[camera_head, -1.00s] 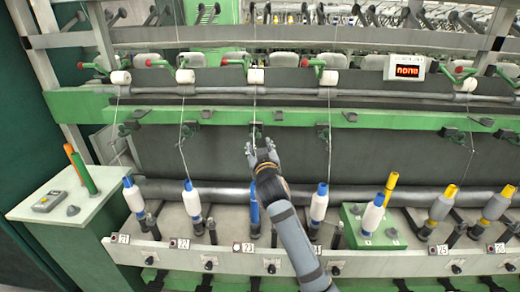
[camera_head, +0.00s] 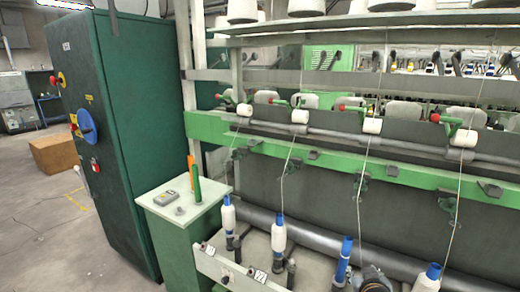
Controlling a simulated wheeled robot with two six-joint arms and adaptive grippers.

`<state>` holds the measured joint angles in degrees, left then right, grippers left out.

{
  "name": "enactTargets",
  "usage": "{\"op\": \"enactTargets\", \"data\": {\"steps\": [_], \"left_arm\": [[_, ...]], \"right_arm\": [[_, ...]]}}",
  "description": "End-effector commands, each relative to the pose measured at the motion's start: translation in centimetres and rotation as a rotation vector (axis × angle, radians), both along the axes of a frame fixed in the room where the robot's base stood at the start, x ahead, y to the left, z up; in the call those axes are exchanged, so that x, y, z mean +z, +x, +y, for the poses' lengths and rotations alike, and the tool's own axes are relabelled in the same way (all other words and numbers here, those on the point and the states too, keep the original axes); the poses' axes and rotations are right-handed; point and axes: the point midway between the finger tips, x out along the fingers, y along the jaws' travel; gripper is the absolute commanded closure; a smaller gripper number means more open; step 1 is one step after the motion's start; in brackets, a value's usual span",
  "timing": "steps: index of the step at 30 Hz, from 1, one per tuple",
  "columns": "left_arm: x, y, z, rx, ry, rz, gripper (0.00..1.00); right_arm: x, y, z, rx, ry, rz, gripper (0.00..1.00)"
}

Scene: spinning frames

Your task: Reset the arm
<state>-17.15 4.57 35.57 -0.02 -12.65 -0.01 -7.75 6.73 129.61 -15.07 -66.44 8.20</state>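The spinning frame (camera_head: 340,170) fills the right half of the head view, with white rollers and threads running down from them. Several bobbins stand along its lower front: two white ones with blue tops (camera_head: 279,234) at the left, a bare blue tube (camera_head: 343,262), and a partly cut-off white one (camera_head: 427,280). A dark part that looks like my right gripper (camera_head: 373,279) shows at the bottom edge, close beside the blue tube. Its fingers cannot be made out. My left gripper is out of view.
A green-sided stand (camera_head: 183,206) holds a grey device and a green and an orange tube. Behind it stands a tall dark green cabinet (camera_head: 125,130) with a blue round knob. A cardboard box (camera_head: 54,153) sits on the open floor at the far left.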

Motion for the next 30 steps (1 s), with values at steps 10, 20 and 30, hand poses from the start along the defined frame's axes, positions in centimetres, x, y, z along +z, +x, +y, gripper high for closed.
{"op": "enactTargets", "data": {"steps": [10, 20, 30], "left_arm": [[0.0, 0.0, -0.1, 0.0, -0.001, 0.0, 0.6], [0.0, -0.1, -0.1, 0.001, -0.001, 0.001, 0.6], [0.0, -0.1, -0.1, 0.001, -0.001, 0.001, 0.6]], "right_arm": [[-10.8, -14.8, 3.7, 0.1, 0.117, 0.503, 0.54], [-18.7, -20.1, 4.7, 0.143, 0.167, 0.717, 0.54], [-34.7, -21.4, 3.0, 0.119, 0.181, 0.779, 0.54]]}}
